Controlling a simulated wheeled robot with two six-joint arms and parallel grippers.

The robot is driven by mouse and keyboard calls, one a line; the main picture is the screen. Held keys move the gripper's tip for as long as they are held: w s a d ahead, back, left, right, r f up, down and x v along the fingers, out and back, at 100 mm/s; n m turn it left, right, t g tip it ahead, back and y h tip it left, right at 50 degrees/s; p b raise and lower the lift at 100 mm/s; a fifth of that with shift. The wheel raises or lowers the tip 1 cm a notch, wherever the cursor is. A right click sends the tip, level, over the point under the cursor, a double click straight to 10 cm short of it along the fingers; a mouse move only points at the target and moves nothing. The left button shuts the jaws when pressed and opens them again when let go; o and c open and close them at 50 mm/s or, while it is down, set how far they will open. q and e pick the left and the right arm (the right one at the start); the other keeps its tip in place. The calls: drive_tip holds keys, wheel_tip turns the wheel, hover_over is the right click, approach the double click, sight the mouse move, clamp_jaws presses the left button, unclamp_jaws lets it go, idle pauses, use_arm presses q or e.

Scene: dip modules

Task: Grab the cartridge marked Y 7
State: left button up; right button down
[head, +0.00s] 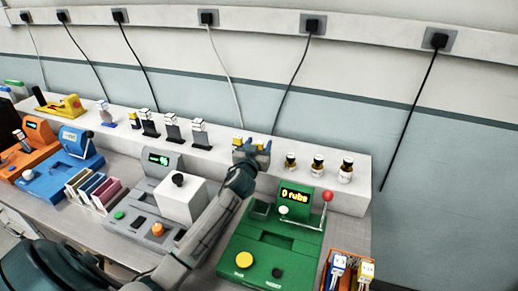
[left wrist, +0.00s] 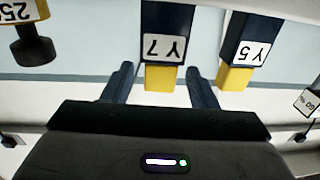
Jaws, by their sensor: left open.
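The cartridge marked Y 7 (left wrist: 167,40) is dark blue with a white label and a yellow end, and it appears upside down in the left wrist view. My left gripper (left wrist: 163,78) is open, with one finger on each side of the Y 7's yellow end; I see no clear contact. A similar cartridge marked Y 5 (left wrist: 247,45) is just to the right, beside the right finger. In the head view my left gripper (head: 252,150) is at the white shelf, where it partly hides these cartridges and their labels cannot be read. My right gripper is not in view.
The white shelf (head: 330,191) also holds several small bottles to the right and dark cartridges to the left. A green machine (head: 270,250) with a red-knobbed lever and a grey machine with a white block (head: 180,198) stand in front. A piece marked 25 (left wrist: 22,15) is nearby.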

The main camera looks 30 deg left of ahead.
use_arm(q)
drive_tip(key=shift+w+f, duration=0.1)
drive_tip(key=shift+w, duration=0.25)
drive_tip(key=shift+c, duration=0.2)
drive_tip(key=c, duration=1)
drive_tip(key=shift+c, duration=0.2)
